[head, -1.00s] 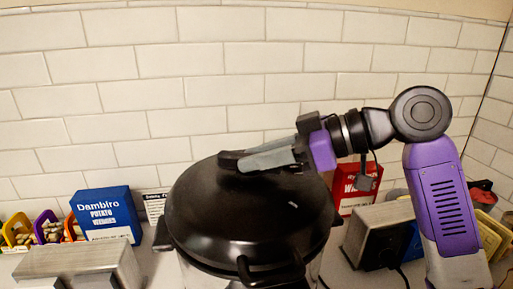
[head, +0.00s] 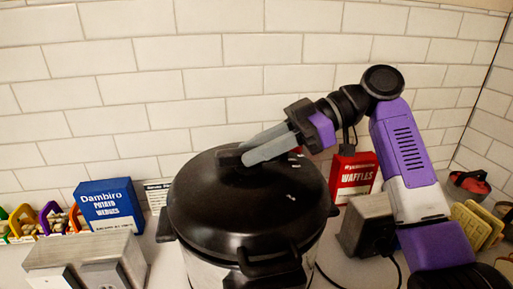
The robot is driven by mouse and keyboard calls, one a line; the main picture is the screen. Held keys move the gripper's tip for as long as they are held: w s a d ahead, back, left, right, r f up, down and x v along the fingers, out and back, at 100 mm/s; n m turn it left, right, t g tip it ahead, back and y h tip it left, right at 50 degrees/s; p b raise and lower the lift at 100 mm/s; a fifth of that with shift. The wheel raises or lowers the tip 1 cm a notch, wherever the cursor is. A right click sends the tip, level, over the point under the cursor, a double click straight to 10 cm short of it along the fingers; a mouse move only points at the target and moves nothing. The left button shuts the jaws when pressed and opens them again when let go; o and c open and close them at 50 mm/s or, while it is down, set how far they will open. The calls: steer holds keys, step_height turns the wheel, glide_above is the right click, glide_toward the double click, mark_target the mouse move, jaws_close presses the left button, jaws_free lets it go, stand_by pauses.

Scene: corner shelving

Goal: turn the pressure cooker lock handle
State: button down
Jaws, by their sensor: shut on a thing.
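The pressure cooker (head: 225,215) stands upright in the middle of the head view, with a round black lid and a dark side handle (head: 272,264) at the front. The black lock handle (head: 229,157) lies on top of the lid. My gripper (head: 248,156) reaches in from the right, low over the lid, with its grey fingers shut on the lock handle. The fingers hide part of the handle.
A blue potato wedges box (head: 108,206) and several colourful small bins (head: 45,222) stand at the left. A red waffles box (head: 353,176) stands behind the cooker at right. Metal boxes (head: 85,262) flank the cooker at front left and at right (head: 366,222). A tiled wall closes the back.

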steer(key=c, duration=1.2)
jaws_free()
steer(key=shift+c, duration=0.2)
steer(key=shift+b+v, duration=0.6)
steer(key=shift+v, duration=3.3)
